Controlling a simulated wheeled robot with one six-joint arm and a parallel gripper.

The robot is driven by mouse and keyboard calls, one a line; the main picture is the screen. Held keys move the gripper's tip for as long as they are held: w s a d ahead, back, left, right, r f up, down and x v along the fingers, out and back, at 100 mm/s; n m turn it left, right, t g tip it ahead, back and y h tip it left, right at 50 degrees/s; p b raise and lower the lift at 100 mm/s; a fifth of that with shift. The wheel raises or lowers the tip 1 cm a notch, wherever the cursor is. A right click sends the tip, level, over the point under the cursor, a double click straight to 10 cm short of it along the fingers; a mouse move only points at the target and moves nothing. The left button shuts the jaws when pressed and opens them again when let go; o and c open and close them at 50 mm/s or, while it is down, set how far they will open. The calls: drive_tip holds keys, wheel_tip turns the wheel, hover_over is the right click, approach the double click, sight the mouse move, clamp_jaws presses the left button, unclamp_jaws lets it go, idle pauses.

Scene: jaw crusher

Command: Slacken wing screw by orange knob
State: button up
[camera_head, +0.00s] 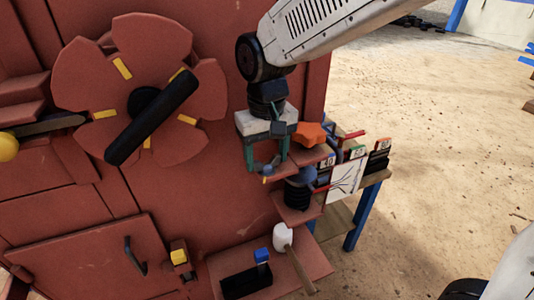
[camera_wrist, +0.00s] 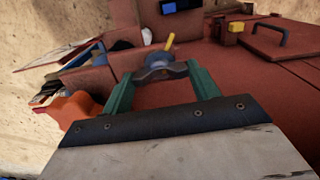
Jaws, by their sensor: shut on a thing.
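The wing screw (camera_head: 267,171) is a small grey-blue part with a yellow pointer, low on the red machine's right side. It also shows in the wrist view (camera_wrist: 160,66), with the yellow pointer (camera_wrist: 170,41) beyond it. My gripper (camera_head: 268,163) points down, and its green fingers are shut on the wing screw, one at each side. The gripper also shows in the wrist view (camera_wrist: 161,74). The orange knob (camera_head: 311,134) is just right of my gripper in the head view. In the wrist view the orange knob (camera_wrist: 68,107) lies left of the fingers.
A large red wheel (camera_head: 186,48) with a black handle (camera_head: 150,118) is at left. A red shelf (camera_head: 310,272) below carries a white-headed mallet (camera_head: 283,237) and a black tray (camera_head: 246,282). A blue-legged table (camera_head: 354,225) with cards stands at right; sandy floor beyond is open.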

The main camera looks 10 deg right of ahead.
sight(267, 157)
drive_tip(key=n, duration=0.5)
drive_tip(key=shift+n, duration=0.3)
drive_tip(key=n, duration=0.4)
drive_tip(key=shift+n, duration=0.4)
drive_tip(key=o, duration=1)
drive_tip(key=shift+r, duration=0.1)
wheel_tip(267, 157, up, 8)
drive_tip(key=shift+f, duration=0.15)
